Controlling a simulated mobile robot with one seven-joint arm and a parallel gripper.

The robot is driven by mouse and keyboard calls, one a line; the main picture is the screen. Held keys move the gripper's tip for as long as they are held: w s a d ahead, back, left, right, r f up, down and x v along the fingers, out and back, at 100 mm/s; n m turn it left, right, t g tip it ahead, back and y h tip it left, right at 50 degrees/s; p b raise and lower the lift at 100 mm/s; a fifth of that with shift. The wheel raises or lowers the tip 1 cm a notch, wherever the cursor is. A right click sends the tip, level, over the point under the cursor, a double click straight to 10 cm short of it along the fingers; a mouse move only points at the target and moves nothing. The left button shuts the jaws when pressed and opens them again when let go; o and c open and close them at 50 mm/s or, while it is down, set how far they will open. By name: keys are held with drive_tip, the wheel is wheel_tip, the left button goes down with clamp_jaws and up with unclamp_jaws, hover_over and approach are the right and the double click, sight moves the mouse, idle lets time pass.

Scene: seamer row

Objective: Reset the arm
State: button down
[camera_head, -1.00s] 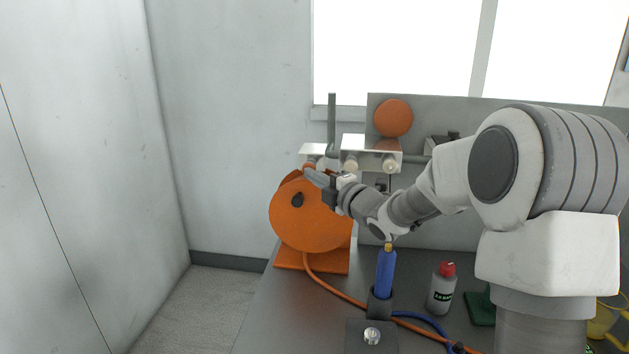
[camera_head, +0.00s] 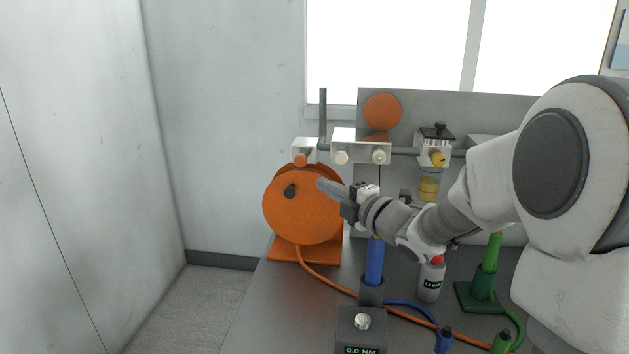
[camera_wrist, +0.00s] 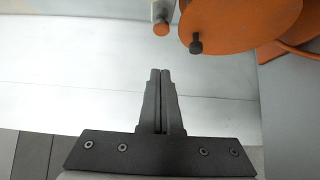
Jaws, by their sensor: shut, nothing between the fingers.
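My gripper (camera_head: 326,186) is at the end of my arm, in front of the right part of the orange reel (camera_head: 300,215) in the head view. Its fingers point to the left and are shut, with nothing between them. In the wrist view my gripper (camera_wrist: 160,74) shows its two dark fingers side by side against a pale wall. The orange reel (camera_wrist: 240,22) with its dark knob (camera_wrist: 196,44) is at the top right there, apart from the fingertips.
A blue tool (camera_head: 374,262) stands in a dark holder below my arm. A bottle with a red cap (camera_head: 431,282) and a green tool (camera_head: 487,268) stand to its right. Valve blocks (camera_head: 361,147) line the back panel. Open floor (camera_head: 190,300) lies left of the bench.

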drive_tip(key=s+d+r+m+g+h+p, duration=0.2)
drive_tip(key=s+d+r+m+h+p, duration=0.35)
drive_tip(key=s+d+m+h, duration=0.7)
drive_tip(key=s+a+f+m+g+y+p, duration=0.1)
drive_tip(key=s+a+m+g, duration=0.1)
drive_tip(key=s+m, duration=0.4)
drive_tip(key=s+a+f+m+g+y+p, duration=0.1)
drive_tip(key=s+m+g, duration=0.4)
drive_tip(key=s, duration=1)
drive_tip(key=shift+a+f+m+p, duration=0.4)
drive_tip(key=shift+a+m+p, duration=0.2)
drive_tip(key=shift+a, duration=0.5)
drive_tip(key=shift+d+y, duration=0.15)
drive_tip(key=shift+y, duration=0.1)
